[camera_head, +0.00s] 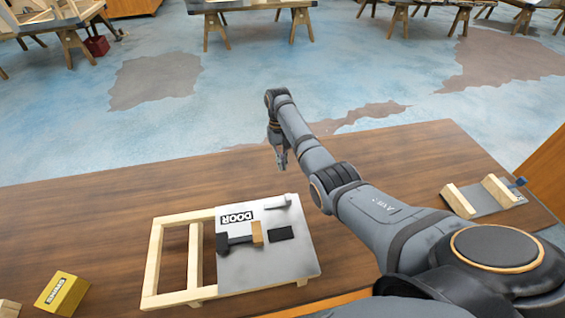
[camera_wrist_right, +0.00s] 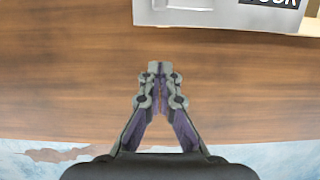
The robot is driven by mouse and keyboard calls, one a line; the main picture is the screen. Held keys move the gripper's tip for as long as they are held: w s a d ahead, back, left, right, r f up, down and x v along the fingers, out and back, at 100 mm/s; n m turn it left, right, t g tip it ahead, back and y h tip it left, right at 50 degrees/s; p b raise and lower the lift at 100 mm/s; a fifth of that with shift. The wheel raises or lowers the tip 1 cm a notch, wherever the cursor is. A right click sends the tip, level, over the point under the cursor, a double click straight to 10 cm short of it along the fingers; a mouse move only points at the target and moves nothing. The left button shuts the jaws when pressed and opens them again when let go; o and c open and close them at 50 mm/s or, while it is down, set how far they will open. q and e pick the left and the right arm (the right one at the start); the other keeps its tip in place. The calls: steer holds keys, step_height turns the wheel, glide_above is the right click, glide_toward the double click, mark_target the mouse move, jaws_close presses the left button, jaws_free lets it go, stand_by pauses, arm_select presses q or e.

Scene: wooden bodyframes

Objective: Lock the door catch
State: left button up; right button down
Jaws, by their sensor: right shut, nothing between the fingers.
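A grey door panel (camera_head: 280,262) labelled DOOR lies on a pale wooden frame (camera_head: 158,262) on the table. On the panel is a black sliding catch (camera_head: 236,241) with a tan wooden piece (camera_head: 257,232) at its right end. A separate black plate (camera_head: 281,234) lies just right of it. A grey handle (camera_head: 279,202) is near the panel's upper right. My left gripper is not in view.
The brown table (camera_head: 110,215) has clear wood around the frame. A yellow box (camera_head: 62,294) sits at the lower left. A grey tray with wooden rails (camera_head: 497,191) lies at the right. Other trestle tables stand far behind.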

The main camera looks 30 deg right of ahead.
mark_target(278, 202)
steer(key=s+f+p, duration=0.2)
steer(key=f, duration=0.1)
steer(key=s+a+f+p, duration=0.1)
steer(key=s+f+p, duration=0.1)
steer(key=s+p, duration=0.1)
steer(key=shift+s+a+f, duration=0.2)
steer(key=shift+s+f, duration=0.15)
steer(key=shift+f, duration=0.05)
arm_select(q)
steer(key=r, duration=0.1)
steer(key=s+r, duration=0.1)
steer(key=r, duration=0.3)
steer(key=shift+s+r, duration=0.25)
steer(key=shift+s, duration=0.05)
arm_select(e)
steer(key=shift+f, duration=0.15)
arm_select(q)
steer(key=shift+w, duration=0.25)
arm_select(e)
steer(key=shift+w, duration=0.15)
